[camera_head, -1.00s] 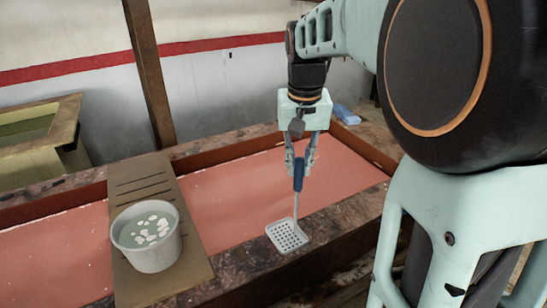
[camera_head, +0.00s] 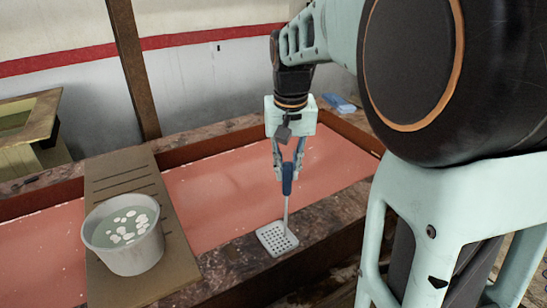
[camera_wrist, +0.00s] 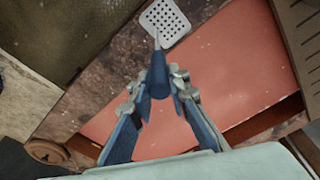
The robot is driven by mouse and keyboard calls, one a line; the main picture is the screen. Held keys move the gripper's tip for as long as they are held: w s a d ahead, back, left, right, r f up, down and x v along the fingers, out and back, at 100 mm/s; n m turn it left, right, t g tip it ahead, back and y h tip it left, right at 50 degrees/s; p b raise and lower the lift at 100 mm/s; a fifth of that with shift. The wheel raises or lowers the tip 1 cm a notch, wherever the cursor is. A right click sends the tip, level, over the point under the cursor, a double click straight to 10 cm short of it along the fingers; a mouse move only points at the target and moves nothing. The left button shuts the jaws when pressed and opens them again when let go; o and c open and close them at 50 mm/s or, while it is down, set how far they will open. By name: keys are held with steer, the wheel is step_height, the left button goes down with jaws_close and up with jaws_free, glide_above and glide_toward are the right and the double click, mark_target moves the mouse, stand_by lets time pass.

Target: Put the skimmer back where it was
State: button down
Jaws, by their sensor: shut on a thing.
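The skimmer has a blue handle (camera_head: 287,179) and a square, perforated pale head (camera_head: 277,238). My gripper (camera_head: 287,172) is shut on the blue handle, with the head hanging below at the near wooden edge of the trough. In the wrist view the handle (camera_wrist: 158,75) sits between my two fingertips, and the perforated head (camera_wrist: 165,22) shows beyond it. I cannot tell whether the head touches the wood beneath it.
A white bucket (camera_head: 124,255) of greenish liquid with white pieces stands on a slotted brown board (camera_head: 117,172) across the trough at left. The pinkish trough surface (camera_head: 220,203) is clear. A blue block (camera_head: 339,103) lies at the back right.

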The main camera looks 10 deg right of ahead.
steer(key=c, duration=2.3)
jaws_free()
steer(key=shift+f, duration=0.15)
steer(key=o, duration=0.5)
steer(key=shift+c, duration=0.2)
steer(key=shift+r, duration=0.65)
step_height(320, 180, up, 11)
steer(key=s, duration=0.1)
steer(key=shift+s+a, duration=0.2)
steer(key=shift+s, duration=0.1)
